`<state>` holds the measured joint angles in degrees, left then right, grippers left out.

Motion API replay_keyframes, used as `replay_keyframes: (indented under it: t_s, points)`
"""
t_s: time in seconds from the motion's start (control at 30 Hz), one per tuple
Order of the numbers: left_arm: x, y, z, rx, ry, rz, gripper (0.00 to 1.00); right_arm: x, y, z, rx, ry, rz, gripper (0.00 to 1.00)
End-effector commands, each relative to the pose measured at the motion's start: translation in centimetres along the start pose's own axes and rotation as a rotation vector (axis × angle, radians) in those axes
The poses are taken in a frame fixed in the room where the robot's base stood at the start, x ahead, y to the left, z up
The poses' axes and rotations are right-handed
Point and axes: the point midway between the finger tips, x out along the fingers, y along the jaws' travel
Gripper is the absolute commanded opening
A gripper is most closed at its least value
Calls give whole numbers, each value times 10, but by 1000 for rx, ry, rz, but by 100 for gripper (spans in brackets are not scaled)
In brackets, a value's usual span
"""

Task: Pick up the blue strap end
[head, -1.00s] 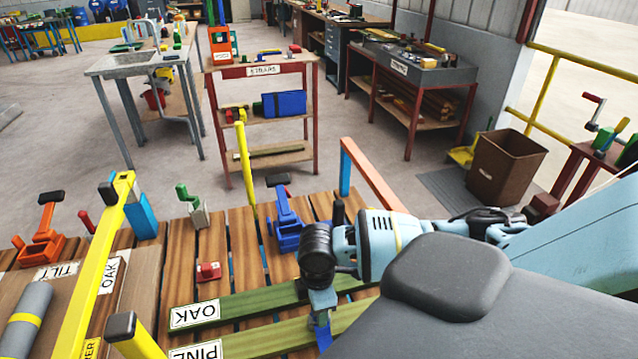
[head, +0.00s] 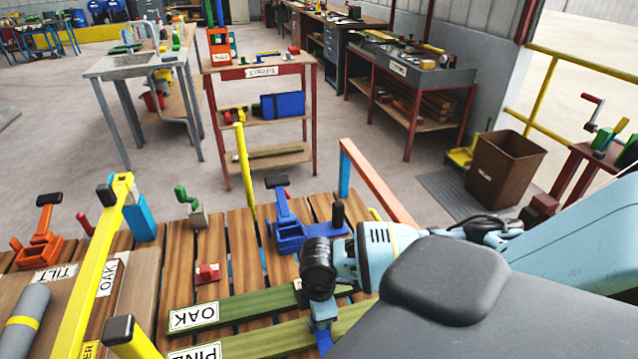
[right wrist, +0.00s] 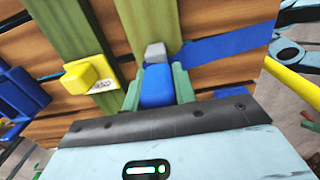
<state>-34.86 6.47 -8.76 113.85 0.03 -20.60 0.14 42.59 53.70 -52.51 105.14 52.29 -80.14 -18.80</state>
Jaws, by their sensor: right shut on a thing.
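The blue strap end (right wrist: 157,88) sits between the two green fingers of my right gripper (right wrist: 158,84) in the right wrist view, with a grey tip (right wrist: 155,51) just beyond it. The fingers are shut on it. A flat blue strap (right wrist: 230,46) runs off to the right over the wooden slats. In the head view my right gripper (head: 321,322) is low in the middle, over the green boards at the slatted table's front; a little blue shows at its fingers, and my arm covers the area to the right. My left gripper is in neither current view.
A blue clamp-like tool (head: 288,232) stands just behind my right gripper. Green boards labelled OAK (head: 240,308) and PINE (head: 255,343) lie below it. A red block (head: 207,273) sits to the left. A yellow bar (head: 86,270) rises at the left, and an orange rail (head: 378,185) stands behind.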

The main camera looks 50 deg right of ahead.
Motion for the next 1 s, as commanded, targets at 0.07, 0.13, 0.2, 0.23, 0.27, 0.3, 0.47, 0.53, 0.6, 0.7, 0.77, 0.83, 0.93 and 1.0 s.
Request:
replay_keyframes:
  t_s: [0.07,0.13,0.2,0.23,0.27,0.3,0.47,0.53,0.6,0.7,0.77,0.83,0.93,1.0]
  points:
    - [0,0,0,0,1,0,0,0,0,0,0,1,1,1]
    - [0,0,-1,0,1,0,0,-1,0,0,0,1,1,1]
    - [0,0,-2,0,3,0,0,-5,1,0,0,2,2,1]
    - [0,0,-3,0,4,0,0,-8,1,0,0,2,2,1]
    - [-1,0,-4,1,6,0,0,-11,1,0,0,2,3,1]
    - [-1,0,-5,1,9,-1,0,-17,1,0,0,2,3,1]
    - [-2,-1,-12,3,21,-2,0,-48,2,-1,0,4,6,1]
    - [-3,-1,-15,3,26,-3,0,-61,2,-1,0,4,6,1]
    - [-4,-1,-17,4,30,-3,0,-73,2,-1,0,4,5,1]
    - [-4,-1,-19,4,34,-4,0,-87,1,-1,-1,3,3,1]
    - [-4,-2,-20,5,34,-4,0,-93,1,0,0,2,3,1]
    - [-4,-2,-20,5,35,-4,0,-98,1,0,1,1,2,1]
    - [-4,-2,-20,5,34,-4,0,-100,0,0,1,1,1,1]
    - [-4,-2,-19,5,34,-4,0,-101,0,0,1,1,0,1]
